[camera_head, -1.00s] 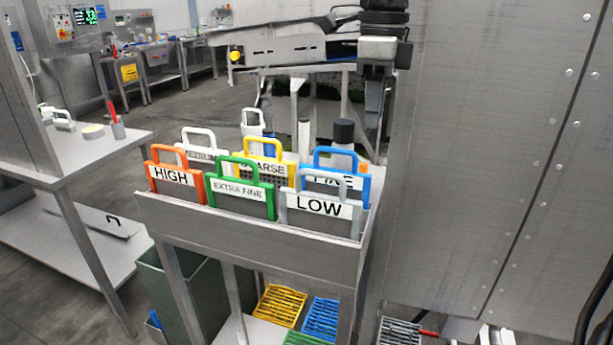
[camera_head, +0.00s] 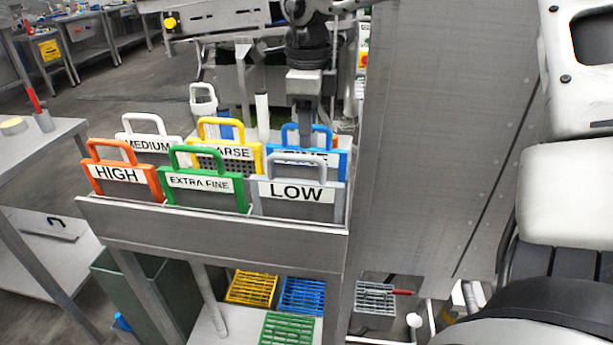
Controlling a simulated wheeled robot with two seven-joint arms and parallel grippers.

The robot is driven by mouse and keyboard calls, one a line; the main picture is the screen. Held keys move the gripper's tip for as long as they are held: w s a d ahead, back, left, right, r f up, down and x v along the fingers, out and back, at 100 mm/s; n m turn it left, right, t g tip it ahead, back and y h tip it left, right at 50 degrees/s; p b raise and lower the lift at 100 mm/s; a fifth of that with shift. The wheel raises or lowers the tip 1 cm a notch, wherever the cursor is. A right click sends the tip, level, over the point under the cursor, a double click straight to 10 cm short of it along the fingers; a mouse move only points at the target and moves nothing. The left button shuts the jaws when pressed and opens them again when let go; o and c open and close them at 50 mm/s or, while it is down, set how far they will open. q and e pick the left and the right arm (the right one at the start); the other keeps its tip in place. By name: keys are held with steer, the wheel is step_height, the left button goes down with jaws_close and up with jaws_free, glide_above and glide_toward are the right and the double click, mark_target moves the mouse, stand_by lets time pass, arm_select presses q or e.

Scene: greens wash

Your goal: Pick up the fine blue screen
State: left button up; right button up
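The fine blue screen (camera_head: 338,162) stands upright at the back right of a grey rack, its blue handle up and its label partly hidden by the grey LOW screen (camera_head: 336,196) in front. My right gripper (camera_head: 305,128) points down from above, and its finger overlaps the middle of the blue handle. Its fingers line up in this view, so I cannot tell whether they are open or touch the handle. My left gripper is not in view.
The rack (camera_head: 210,233) also holds the orange HIGH (camera_head: 125,188), green EXTRA FINE (camera_head: 205,198), white MEDIUM (camera_head: 150,133) and yellow COARSE (camera_head: 250,165) screens. A tall metal panel (camera_head: 430,130) stands close on the right. Coloured grates (camera_head: 302,295) lie below.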

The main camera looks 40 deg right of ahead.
mark_target(306, 170)
steer(key=f, duration=0.3)
steer(key=f+p, duration=0.1)
steer(key=f, duration=0.1)
steer(key=shift+w+d, duration=0.1)
steer(key=shift+w, duration=0.15)
jaws_close()
